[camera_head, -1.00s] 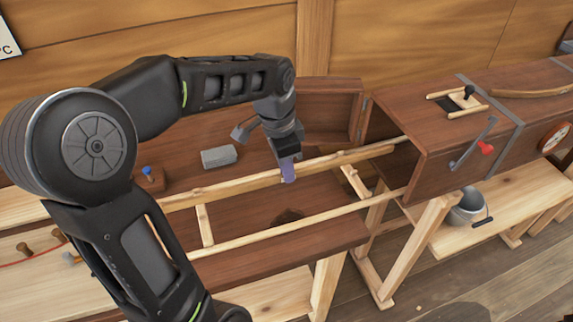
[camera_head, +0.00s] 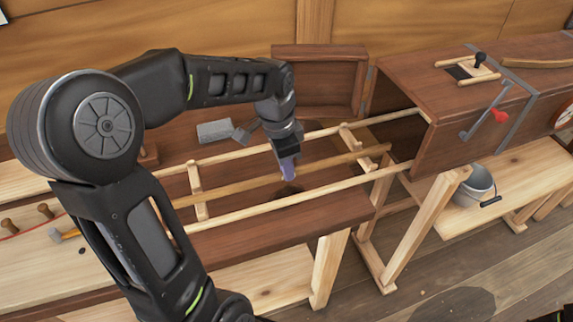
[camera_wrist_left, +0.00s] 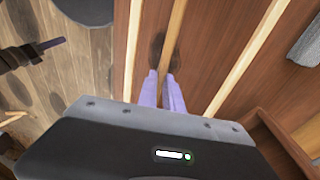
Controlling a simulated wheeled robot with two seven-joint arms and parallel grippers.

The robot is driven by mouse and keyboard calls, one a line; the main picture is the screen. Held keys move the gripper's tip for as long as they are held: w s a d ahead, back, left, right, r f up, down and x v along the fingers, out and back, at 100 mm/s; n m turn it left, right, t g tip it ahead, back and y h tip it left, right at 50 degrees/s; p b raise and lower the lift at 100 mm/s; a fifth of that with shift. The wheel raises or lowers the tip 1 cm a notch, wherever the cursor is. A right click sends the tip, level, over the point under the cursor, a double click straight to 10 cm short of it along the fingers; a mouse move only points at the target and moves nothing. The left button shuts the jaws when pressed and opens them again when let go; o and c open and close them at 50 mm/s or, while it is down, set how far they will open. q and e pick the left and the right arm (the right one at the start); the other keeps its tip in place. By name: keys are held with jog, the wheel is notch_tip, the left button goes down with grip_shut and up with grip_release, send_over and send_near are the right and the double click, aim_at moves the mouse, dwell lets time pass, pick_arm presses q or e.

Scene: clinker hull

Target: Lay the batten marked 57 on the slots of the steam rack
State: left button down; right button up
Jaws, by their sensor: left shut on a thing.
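My left gripper (camera_head: 288,172) is shut on a long, thin wooden batten (camera_head: 240,187) near its middle. The batten runs lengthwise between the two pale rails of the rack, over its crosspieces (camera_head: 198,190); I cannot tell whether it touches them. No number is readable on it. The rack's back rail (camera_head: 325,131) and front rail (camera_head: 340,185) lead toward the open wooden steam box (camera_head: 428,145). In the left wrist view the purple fingertips (camera_wrist_left: 163,90) close around the batten (camera_wrist_left: 176,30). A purple-tipped dark gripper at left there (camera_wrist_left: 52,43) looks like my right one; its opening is unclear.
The box's door (camera_head: 318,85) is swung open behind the rack. A grey block (camera_head: 214,131) lies behind the back rail.

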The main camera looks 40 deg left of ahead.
pick_arm(q)
jog(key=shift+f, duration=0.25)
jog(key=c, duration=1.4)
grip_release()
jog(key=shift+s+a+r+b, duration=0.1)
jog(key=shift+s+r+b, duration=0.05)
jog(key=shift+r, duration=1.15)
jog(key=shift+s+a+r+b, duration=0.1)
jog(key=shift+r+b, duration=0.05)
jog(key=shift+r, duration=1.15)
jog(key=shift+s+a+r+b, duration=0.1)
jog(key=shift+s+r+b, duration=0.05)
jog(key=shift+r, duration=1.15)
